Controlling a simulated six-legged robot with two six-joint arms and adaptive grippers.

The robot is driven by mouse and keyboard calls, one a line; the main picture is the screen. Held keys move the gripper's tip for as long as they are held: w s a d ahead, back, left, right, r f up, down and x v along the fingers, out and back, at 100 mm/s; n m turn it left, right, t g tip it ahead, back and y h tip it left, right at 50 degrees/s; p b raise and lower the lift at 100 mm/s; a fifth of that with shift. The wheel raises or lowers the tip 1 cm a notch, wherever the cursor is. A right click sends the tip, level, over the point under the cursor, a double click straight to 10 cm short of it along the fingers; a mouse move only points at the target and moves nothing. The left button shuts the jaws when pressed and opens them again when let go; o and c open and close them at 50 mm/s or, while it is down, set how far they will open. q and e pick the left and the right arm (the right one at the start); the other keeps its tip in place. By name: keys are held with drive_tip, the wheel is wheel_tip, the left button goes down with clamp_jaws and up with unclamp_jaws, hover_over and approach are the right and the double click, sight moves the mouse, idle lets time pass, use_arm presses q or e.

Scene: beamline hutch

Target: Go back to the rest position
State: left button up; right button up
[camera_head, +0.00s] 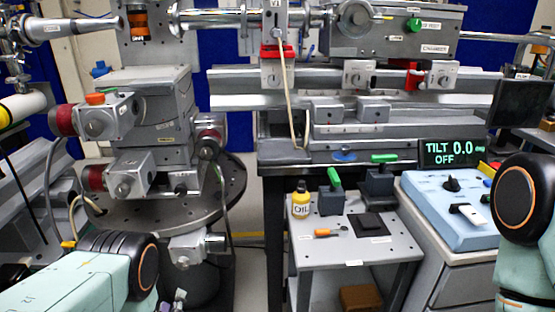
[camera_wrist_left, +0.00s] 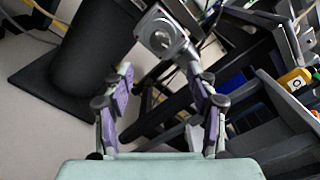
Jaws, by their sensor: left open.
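My left arm (camera_head: 90,275) comes in at the bottom left of the head view. My left gripper (camera_head: 175,302) shows only in small part there, at the bottom edge, low beside the round plate of the stage. In the left wrist view my left gripper (camera_wrist_left: 164,92) has its two purple-padded fingers apart, with nothing held between them. A grey metal fitting with a round face (camera_wrist_left: 163,37) shows beyond the fingertips. A part of my right arm (camera_head: 525,215) stands at the right edge of the head view; my right gripper is not in view.
A stage stack stands on a round plate (camera_head: 235,190). A small trolley (camera_head: 345,248) holds an oil bottle (camera_head: 301,202) and green-handled blocks. A blue control box (camera_head: 455,212) and a display reading TILT 0.0 (camera_head: 452,152) stand at right. A black column (camera_wrist_left: 92,50) stands near the left gripper.

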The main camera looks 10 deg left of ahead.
use_arm(q)
drive_tip(key=s+d+f+n+g+h, duration=0.35)
drive_tip(key=s+f+n+g, duration=0.75)
drive_tip(key=s+n, duration=0.5)
drive_tip(key=s+d+r+n+g, duration=0.3)
drive_tip(key=s+d+n+g, duration=0.2)
drive_tip(key=s+n, duration=0.45)
wheel_tip(320, 180, up, 7)
drive_tip(key=s+d+g+h+p, duration=0.1)
drive_tip(key=s, duration=0.1)
drive_tip(key=shift+s+d+m, duration=0.3)
drive_tip(key=shift+d+m, duration=0.1)
drive_tip(key=shift+m, duration=0.05)
drive_tip(key=shift+c, duration=0.5)
